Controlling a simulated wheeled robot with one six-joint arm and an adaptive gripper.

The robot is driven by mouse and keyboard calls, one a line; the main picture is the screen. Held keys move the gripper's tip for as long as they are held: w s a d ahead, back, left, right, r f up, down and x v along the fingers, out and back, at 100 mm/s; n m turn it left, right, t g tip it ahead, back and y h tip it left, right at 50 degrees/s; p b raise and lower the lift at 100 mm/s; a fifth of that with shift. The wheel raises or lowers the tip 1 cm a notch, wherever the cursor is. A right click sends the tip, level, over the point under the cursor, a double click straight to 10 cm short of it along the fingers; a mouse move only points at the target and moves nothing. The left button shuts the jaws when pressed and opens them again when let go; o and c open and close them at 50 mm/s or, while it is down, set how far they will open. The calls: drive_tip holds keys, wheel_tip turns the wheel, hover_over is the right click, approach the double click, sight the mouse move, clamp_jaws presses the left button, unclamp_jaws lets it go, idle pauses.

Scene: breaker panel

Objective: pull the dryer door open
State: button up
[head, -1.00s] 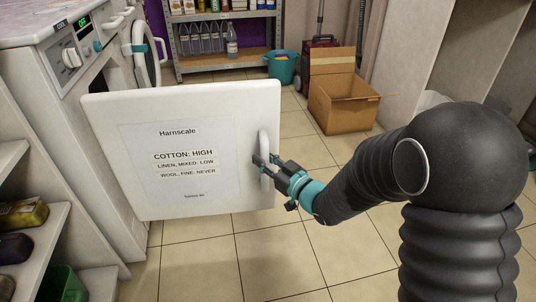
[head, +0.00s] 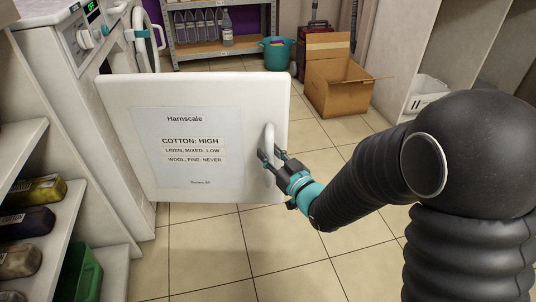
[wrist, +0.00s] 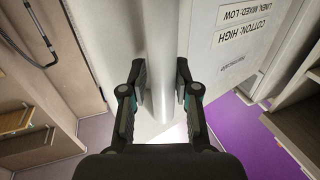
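The dryer door (head: 215,130) is a white square panel with a paper label, standing swung out from the white dryer body (head: 55,55) at the left in the head view. Its pale vertical bar handle (head: 270,140) is near its right edge. My gripper (head: 268,161) is at the lower part of the handle with one finger on each side. The dryer opening is hidden behind the door.
A cardboard box (head: 340,85), a teal bucket (head: 277,52) and a metal rack (head: 220,48) are at the back. The tiled floor (head: 215,245) in front of the door is clear.

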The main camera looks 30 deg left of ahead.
drive_tip(key=shift+o, duration=0.8)
drive_tip(key=shift+s+a, duration=0.1)
drive_tip(key=v, duration=0.7)
drive_tip(key=shift+d, duration=0.25)
